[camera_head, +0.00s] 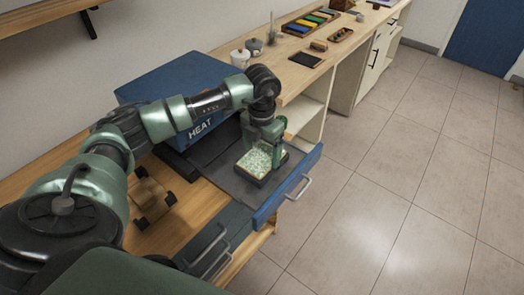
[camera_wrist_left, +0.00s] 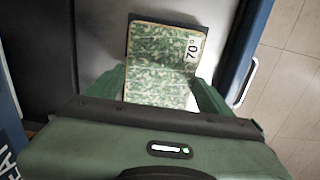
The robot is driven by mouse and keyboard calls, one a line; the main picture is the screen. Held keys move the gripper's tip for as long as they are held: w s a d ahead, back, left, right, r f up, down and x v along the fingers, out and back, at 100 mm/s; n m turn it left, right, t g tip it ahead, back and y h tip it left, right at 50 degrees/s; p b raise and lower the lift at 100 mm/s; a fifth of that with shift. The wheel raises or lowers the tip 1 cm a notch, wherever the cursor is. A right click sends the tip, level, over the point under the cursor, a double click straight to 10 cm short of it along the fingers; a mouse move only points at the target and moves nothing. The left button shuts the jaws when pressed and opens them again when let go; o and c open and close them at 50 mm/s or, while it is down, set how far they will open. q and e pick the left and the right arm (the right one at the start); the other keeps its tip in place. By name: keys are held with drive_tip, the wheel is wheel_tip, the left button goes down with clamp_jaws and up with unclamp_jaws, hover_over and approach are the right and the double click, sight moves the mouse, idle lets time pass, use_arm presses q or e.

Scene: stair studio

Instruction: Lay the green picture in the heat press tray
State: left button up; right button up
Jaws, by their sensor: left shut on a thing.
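The green picture (camera_head: 258,161) is a speckled green piece with a pale edge. It also shows in the wrist view (camera_wrist_left: 160,62), where a "70°" mark stands at its right edge. My left gripper (camera_head: 266,140) reaches down from above and is shut on the picture's near part. It also shows in the wrist view (camera_wrist_left: 163,88), with a green finger on each side. The heat press tray (camera_head: 225,176) is a dark drawer pulled out of the blue press. The picture is over the tray on a dark pad; whether it touches the pad I cannot tell. My right gripper is out of view.
The blue heat press (camera_head: 160,80) stands behind the tray. The tray's blue front (camera_head: 268,208) with a metal handle (camera_head: 298,188) sticks out over the floor. A small wooden stand (camera_head: 148,200) is at left. White jars (camera_head: 240,59) and colour blocks (camera_head: 312,21) are farther along the counter.

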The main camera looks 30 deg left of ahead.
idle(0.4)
use_arm(q)
drive_tip(key=shift+f, duration=0.2)
drive_tip(key=o, duration=1.3)
drive_tip(key=shift+r, duration=0.5)
drive_tip(key=shift+r+p, duration=2.35)
drive_tip(key=shift+r, duration=1.25)
drive_tip(key=shift+f, duration=0.1)
